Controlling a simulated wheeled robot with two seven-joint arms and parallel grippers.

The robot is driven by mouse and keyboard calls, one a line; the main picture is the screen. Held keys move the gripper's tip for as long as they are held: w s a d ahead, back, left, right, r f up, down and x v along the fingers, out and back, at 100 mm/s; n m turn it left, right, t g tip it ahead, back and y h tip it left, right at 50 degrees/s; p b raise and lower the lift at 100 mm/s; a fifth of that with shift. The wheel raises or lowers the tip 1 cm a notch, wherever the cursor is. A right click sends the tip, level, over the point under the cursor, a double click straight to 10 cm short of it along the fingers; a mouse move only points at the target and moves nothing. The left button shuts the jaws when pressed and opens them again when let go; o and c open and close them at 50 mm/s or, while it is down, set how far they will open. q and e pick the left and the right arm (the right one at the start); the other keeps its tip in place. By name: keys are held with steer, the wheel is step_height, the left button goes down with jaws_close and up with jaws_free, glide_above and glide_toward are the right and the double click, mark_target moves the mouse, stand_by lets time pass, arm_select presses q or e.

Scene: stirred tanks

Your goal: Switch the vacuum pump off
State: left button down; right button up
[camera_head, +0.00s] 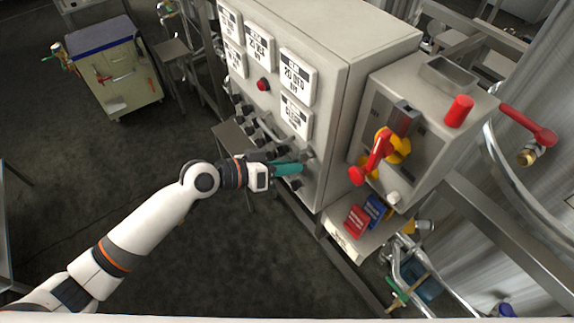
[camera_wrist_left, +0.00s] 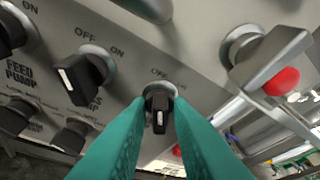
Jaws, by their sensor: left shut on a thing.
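A small black rotary knob (camera_wrist_left: 159,108) with a white mark sits on the grey control panel (camera_wrist_left: 200,60) in the left wrist view. OFF and ON are printed faintly above it; its name label is not readable. My left gripper (camera_head: 290,168) reaches the lower right of the panel's face in the head view. Its two teal fingers (camera_wrist_left: 160,120) are shut on this knob, one on each side. The white mark lies nearly upright in the wrist picture. I cannot tell which knob is the vacuum pump's. My right gripper is not in view.
Other black knobs (camera_wrist_left: 82,75) sit left of the held one, one labelled feed pump. A grey handle (camera_wrist_left: 270,58) is close on the right. A red lever (camera_head: 378,157) on a yellow base is on the neighbouring box. A tool cart (camera_head: 115,80) stands far left.

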arm_select(q)
steer(key=c, duration=1.5)
jaws_free()
steer(key=shift+b+v, duration=1.7)
steer(key=shift+v, duration=4.3)
